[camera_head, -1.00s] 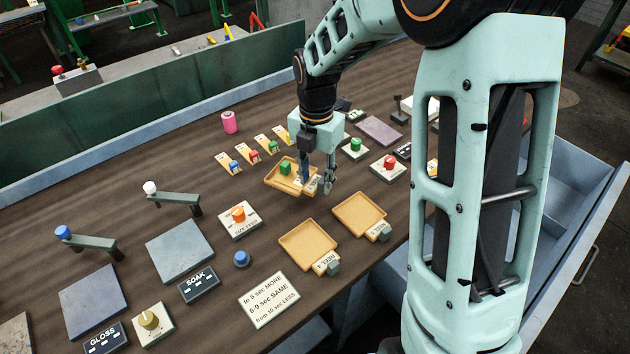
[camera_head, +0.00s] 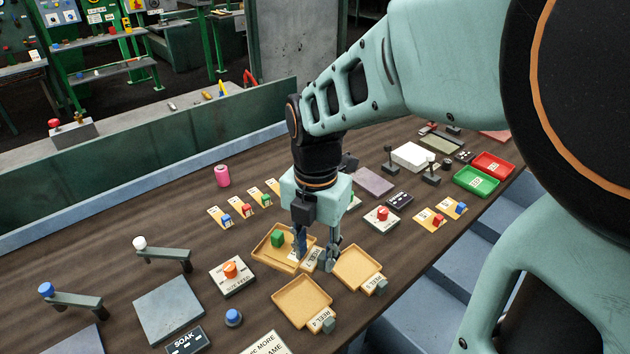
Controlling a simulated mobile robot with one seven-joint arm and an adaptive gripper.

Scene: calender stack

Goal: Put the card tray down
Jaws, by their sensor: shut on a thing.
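A tan card tray (camera_head: 272,255) with a green block (camera_head: 277,239) in it is at the middle of the table, behind two similar trays. My gripper (camera_head: 314,256) points down at the tray's right end, shut on its labelled tab. The fingers partly hide the tab and that end of the tray. The tray is low over or on the dark table; I cannot tell whether it touches. An empty tan tray (camera_head: 356,265) is close to its right, and another empty tan tray (camera_head: 300,296) is in front.
Small cards with coloured blocks (camera_head: 246,209) lie behind. A red-knobbed block (camera_head: 382,216) and green and red trays (camera_head: 476,181) are to the right.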

